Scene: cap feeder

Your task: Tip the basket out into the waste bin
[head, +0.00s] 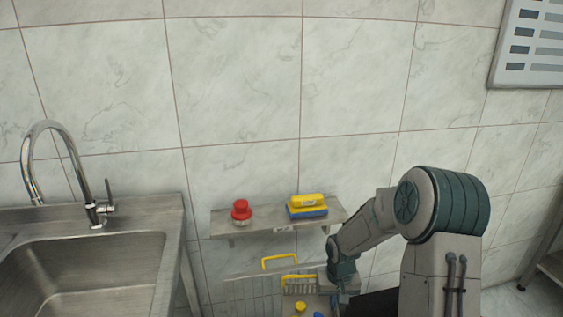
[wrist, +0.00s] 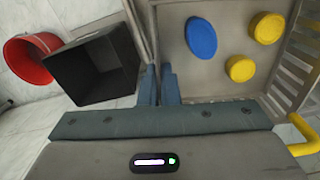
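The basket is a grey slatted metal one with yellow handles; it shows low in the head view (head: 252,290) and at the upper right of the wrist view (wrist: 212,80). One blue cap (wrist: 201,36) and yellow caps (wrist: 265,28) lie loose inside it. My gripper (wrist: 159,68) has its fingers close together, one on each side of the basket's near wall, and looks shut on it. A black square open bin (wrist: 95,68), apparently the waste bin, stands beside the basket on the left in the wrist view. Its inside looks empty.
A red bucket (wrist: 32,62) stands next to the black bin. In the head view a wall shelf (head: 270,226) above the basket holds a red-topped jar (head: 241,212) and yellow and blue sponges (head: 307,207). A steel sink (head: 85,270) is at the left.

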